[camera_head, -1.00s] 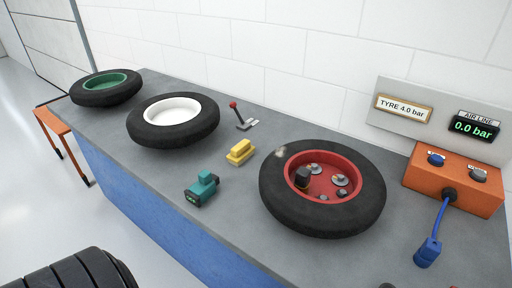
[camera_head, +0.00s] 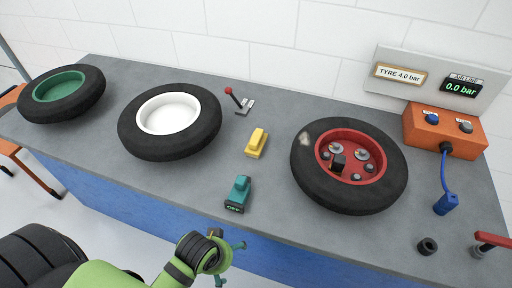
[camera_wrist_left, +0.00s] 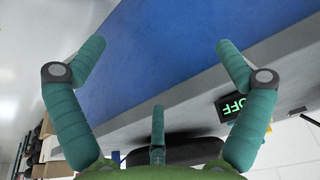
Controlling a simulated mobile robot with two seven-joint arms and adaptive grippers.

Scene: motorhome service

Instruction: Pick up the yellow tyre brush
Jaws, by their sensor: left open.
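The yellow tyre brush (camera_head: 256,143) lies on the grey bench top (camera_head: 275,200), between the white-rimmed wheel (camera_head: 170,112) and the red-rimmed wheel (camera_head: 349,166). Nothing covers it in the head view. My left gripper (camera_head: 230,262) is low in the head view, in front of the bench's blue side and apart from the brush. The brush cannot be made out clearly in that view. My right gripper is not in view.
A teal device (camera_head: 238,194) with an OFF display stands near the front edge, between my left gripper and the brush. A red-knobbed lever (camera_head: 237,100) is behind the brush. An orange box (camera_head: 444,130) with a blue hose is at right. A green-rimmed wheel (camera_head: 61,93) is at left.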

